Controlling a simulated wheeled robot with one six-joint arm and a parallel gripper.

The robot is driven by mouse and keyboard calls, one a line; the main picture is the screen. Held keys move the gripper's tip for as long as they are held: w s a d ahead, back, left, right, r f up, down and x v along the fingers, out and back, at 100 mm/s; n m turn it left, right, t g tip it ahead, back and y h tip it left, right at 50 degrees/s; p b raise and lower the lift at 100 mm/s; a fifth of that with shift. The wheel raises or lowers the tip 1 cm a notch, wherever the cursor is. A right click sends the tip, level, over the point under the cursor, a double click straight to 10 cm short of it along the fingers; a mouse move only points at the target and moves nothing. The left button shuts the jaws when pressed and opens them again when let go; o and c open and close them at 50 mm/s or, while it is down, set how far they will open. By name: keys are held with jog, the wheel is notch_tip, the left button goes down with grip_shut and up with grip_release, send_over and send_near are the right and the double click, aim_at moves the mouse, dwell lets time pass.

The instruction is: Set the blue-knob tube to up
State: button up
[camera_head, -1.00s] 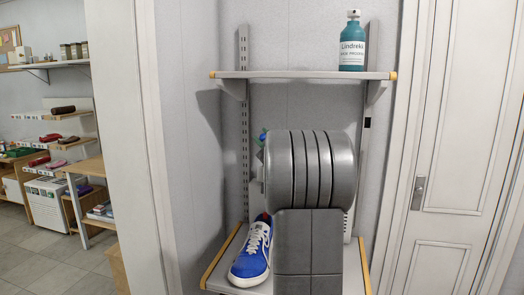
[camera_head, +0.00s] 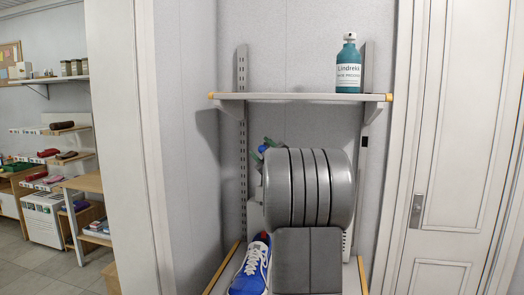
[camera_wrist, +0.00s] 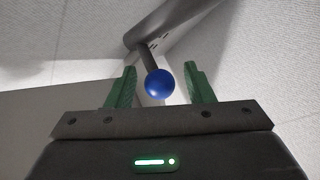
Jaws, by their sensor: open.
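In the wrist view a blue ball-shaped knob (camera_wrist: 159,83) sits on the end of a short dark stem. The stem joins a grey tube (camera_wrist: 168,22) that runs up to the right. My gripper (camera_wrist: 160,88) is open, with one green finger on each side of the knob; I see a gap on both sides. In the head view my grey arm hides most of the tube's place. A bit of blue (camera_head: 262,149) and a green finger of my gripper (camera_head: 272,142) show at the arm's upper left edge.
A blue sneaker (camera_head: 251,268) stands on the lower shelf, left of my arm. A teal bottle (camera_head: 348,68) stands on the upper shelf (camera_head: 290,97), above my arm. A white door (camera_head: 445,150) is at the right. A shelving area lies beyond the opening at the left.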

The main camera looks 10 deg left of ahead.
jog(key=b+v, duration=0.2)
jog(key=v, duration=1.1)
jog(key=shift+s+d, duration=0.2)
jog(key=shift+d, duration=0.05)
jog(key=shift+f, duration=0.1)
jog(key=p+x, duration=0.2)
jog(key=x, duration=1.2)
jog(key=shift+a, duration=0.15)
jog(key=shift+s+f, duration=0.15)
jog(key=shift+f, duration=0.35)
jog(key=shift+s+f+b, duration=0.1)
jog(key=shift+b, duration=0.2)
